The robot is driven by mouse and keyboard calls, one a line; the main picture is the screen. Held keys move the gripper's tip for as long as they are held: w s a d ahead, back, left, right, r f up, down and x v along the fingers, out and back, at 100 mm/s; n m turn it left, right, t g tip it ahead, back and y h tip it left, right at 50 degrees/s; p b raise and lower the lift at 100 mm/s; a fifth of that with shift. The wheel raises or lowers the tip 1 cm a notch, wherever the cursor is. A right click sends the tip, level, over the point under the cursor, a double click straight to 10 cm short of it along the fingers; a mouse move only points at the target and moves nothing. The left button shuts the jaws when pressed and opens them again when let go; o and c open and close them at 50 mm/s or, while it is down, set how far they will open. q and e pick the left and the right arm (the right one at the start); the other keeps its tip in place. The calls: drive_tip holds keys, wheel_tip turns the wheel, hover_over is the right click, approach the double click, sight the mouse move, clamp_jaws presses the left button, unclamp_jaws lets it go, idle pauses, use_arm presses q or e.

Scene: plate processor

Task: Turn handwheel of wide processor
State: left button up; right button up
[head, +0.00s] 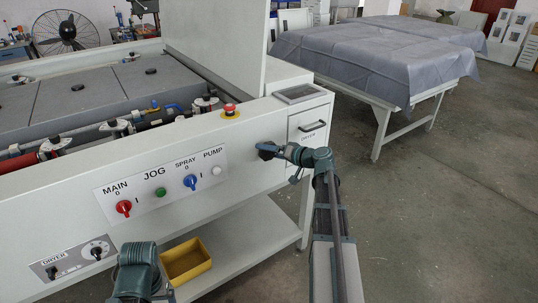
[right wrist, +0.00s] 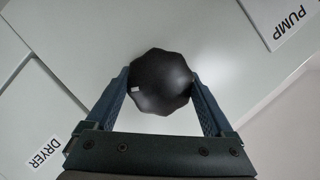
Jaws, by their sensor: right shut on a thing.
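The wide processor (head: 245,128) is a long pale machine on the left of the head view. Its handwheel (right wrist: 160,82) is a black, lobed knob with a small white mark on its left side, centred in the right wrist view. My right gripper (right wrist: 159,74) has one finger on each side of the knob and is shut on it. In the head view the right gripper (head: 270,151) is at the front panel, right of the PUMP label, and mostly covers the knob. A link of my left arm shows at the bottom left; its gripper is out of view.
A red emergency button (head: 230,110) sits above the panel of switches (head: 162,184). A drawer handle (head: 313,127) is right of my gripper. A yellow bin (head: 187,262) stands on the lower shelf. A cloth-covered table (head: 375,55) is behind; the floor to the right is clear.

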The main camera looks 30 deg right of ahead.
drive_tip(key=shift+f+m+y+b, duration=0.1)
drive_tip(key=shift+m+y+b, duration=0.4)
drive_tip(key=shift+m, duration=0.3)
drive_tip(key=o, duration=1.1)
drive_tip(key=p+v, duration=0.2)
drive_tip(key=v, duration=1.2)
drive_tip(key=shift+p, duration=0.35)
drive_tip(key=shift+a+f, duration=0.15)
drive_tip(key=b+x, duration=0.1)
drive_tip(key=x, duration=0.6)
drive_tip(key=b+x, duration=0.1)
drive_tip(key=x, duration=0.6)
drive_tip(key=shift+r+b, duration=0.25)
drive_tip(key=shift+b, duration=0.15)
